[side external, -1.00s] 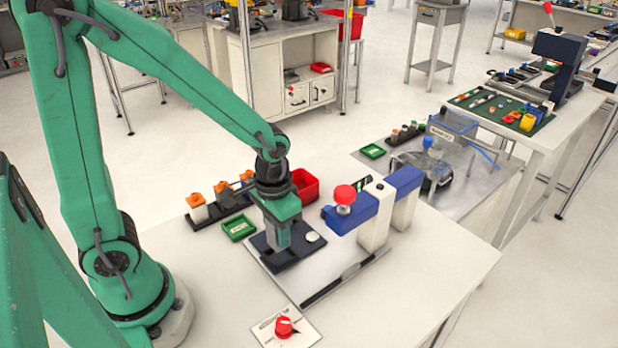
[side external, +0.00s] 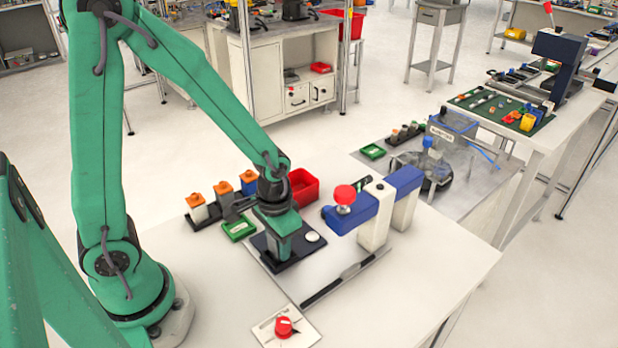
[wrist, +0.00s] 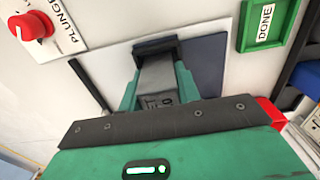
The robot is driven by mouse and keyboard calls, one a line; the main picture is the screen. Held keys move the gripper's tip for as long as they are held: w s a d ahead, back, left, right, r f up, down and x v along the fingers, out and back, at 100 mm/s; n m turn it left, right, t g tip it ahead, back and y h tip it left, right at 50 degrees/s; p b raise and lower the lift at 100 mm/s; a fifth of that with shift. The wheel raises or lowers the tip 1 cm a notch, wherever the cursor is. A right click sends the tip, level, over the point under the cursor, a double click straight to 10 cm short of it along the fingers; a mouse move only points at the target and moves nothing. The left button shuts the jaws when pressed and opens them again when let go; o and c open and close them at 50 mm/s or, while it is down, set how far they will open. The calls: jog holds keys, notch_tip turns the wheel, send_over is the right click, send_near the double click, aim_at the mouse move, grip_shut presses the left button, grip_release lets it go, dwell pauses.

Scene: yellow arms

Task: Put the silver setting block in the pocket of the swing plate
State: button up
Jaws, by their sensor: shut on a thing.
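My gripper (side external: 284,256) is low over the dark swing plate (side external: 307,249), and its lower end hides part of the plate. In the wrist view the green fingers of my gripper (wrist: 157,84) are shut on the silver setting block (wrist: 158,72), one on each side. The block's far end meets a dark raised edge. The swing plate also shows there as a dark slab (wrist: 206,62) to the right. I cannot tell whether the block is seated in the pocket. In the side view the block is mostly hidden by my gripper.
A green tray (side external: 239,228) marked DONE is left of the plate, beside a rack with capped bottles (side external: 223,193). A red bin (side external: 305,185) is behind. A blue and white fixture (side external: 375,215) with a red knob stands right. A red dial (side external: 284,326) is in front.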

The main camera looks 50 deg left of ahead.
jog(key=shift+f, duration=0.1)
jog(key=o, duration=1.1)
jog(key=shift+o, duration=0.2)
jog(key=shift+r, duration=6.15)
jog(key=s+a+r+t, duration=0.3)
jog(key=s+r+t, duration=0.2)
jog(key=r, duration=0.4)
jog(key=shift+s+a+t, duration=0.25)
jog(key=shift+s+t, duration=0.05)
jog(key=shift+s, duration=0.15)
